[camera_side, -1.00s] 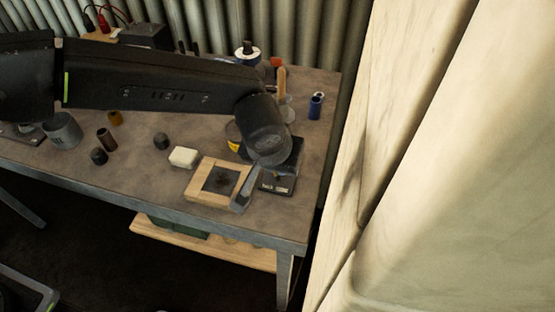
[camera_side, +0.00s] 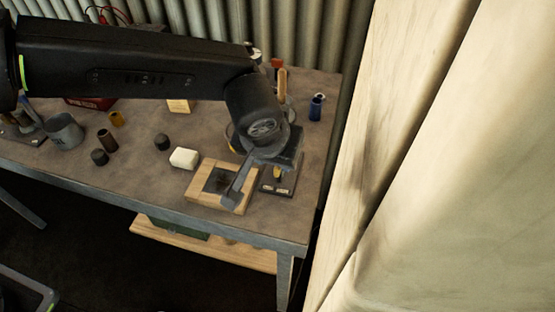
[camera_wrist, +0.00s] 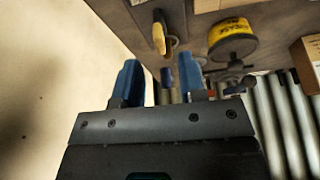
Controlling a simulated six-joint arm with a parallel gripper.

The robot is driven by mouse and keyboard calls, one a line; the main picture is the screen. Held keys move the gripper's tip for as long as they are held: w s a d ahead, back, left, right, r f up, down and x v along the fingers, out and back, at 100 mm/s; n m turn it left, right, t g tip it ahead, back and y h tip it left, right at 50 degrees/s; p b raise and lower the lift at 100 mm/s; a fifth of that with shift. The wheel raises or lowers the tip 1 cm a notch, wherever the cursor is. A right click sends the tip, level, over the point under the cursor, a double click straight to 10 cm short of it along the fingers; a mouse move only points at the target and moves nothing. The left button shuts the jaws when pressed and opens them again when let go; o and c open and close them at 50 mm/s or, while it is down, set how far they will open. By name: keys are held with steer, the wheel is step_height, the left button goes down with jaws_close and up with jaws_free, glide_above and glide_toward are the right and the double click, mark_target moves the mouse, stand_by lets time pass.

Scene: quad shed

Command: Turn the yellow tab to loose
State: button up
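In the side view, a small yellow tab (camera_side: 278,174) stands on a dark base plate (camera_side: 287,187) at the right end of the bench. Small pale labels on the plate's front are too small to read. My gripper (camera_side: 234,197) is beside the plate on its left, over a wooden-framed dark pad, apart from the tab. In the wrist view the two blue fingers of my gripper (camera_wrist: 160,68) are spread with nothing between them. My wrist hides part of the device behind the plate.
The wooden-framed pad (camera_side: 193,191) lies below my gripper, with a white block (camera_side: 184,157) to its left. A yellow tin (camera_wrist: 232,38) and an orange-yellow handle (camera_wrist: 160,35) show in the wrist view. Blue cylinders (camera_side: 316,106) stand at the back right. A pale panel (camera_side: 440,180) fills the right.

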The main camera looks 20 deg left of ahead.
steer(key=v, duration=0.9)
steer(key=shift+r, duration=0.15)
steer(key=s+a+r, duration=0.2)
steer(key=a+r, duration=0.1)
steer(key=a, duration=0.8)
steer(key=s+a+r, duration=0.2)
steer(key=a+r, duration=0.2)
steer(key=a, duration=0.7)
steer(key=s+a+f+t, duration=0.1)
steer(key=s+a+f, duration=0.3)
steer(key=s+a, duration=0.7)
steer(key=shift+s+a+f+n, duration=0.3)
steer(key=shift+a+n, duration=0.1)
steer(key=shift+a, duration=0.2)
